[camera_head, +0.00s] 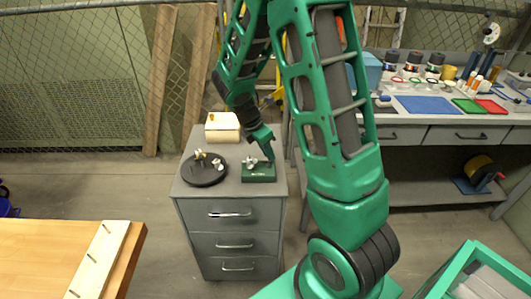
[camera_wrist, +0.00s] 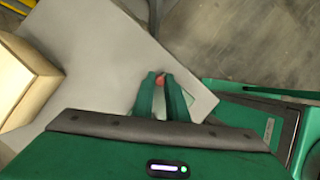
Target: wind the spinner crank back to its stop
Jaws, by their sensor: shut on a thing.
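A small green device (camera_head: 259,174) with small metal parts on top sits at the front right of the grey cabinet's top. I take it to be the spinner, but its crank is too small to make out in the head view. My gripper (camera_head: 269,156) reaches down at the right side of this device. In the wrist view my gripper (camera_wrist: 162,84) is shut on a small red knob (camera_wrist: 159,79) between its fingertips. The knob looks like the crank's handle. The crank arm below it and its stop are hidden.
A black round disc (camera_head: 204,171) with small metal parts lies left of the device on the grey cabinet (camera_head: 233,247). A cream block (camera_head: 222,121) stands behind; it also shows in the wrist view (camera_wrist: 22,82). A workbench (camera_head: 409,132) with tools is at the right.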

